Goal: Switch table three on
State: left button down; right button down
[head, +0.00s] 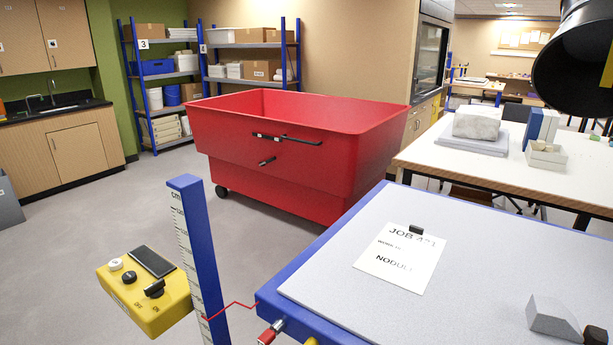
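A yellow control box (135,310) is at the lower left of the head view, beside a blue post (199,262) with a centimetre scale. On its top are a dark display (152,261), a white knob (115,264), a black knob (129,277) and a black switch handle (155,288) near the words OFF and ON. I cannot tell which word the handle points to. A blue-edged table (460,220) with a grey top stands right of the post. No table number shows on it. Neither of my grippers is in view.
A job sheet (400,262) and a grey block (552,318) lie on the blue-edged table. A large red wheeled bin (290,150) stands behind. A white-topped table (440,160) is at right, under a black hood (575,60). The floor (70,240) at left is mostly clear.

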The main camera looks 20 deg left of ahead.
aim_at(156, 289)
jog(key=u, duration=1.7)
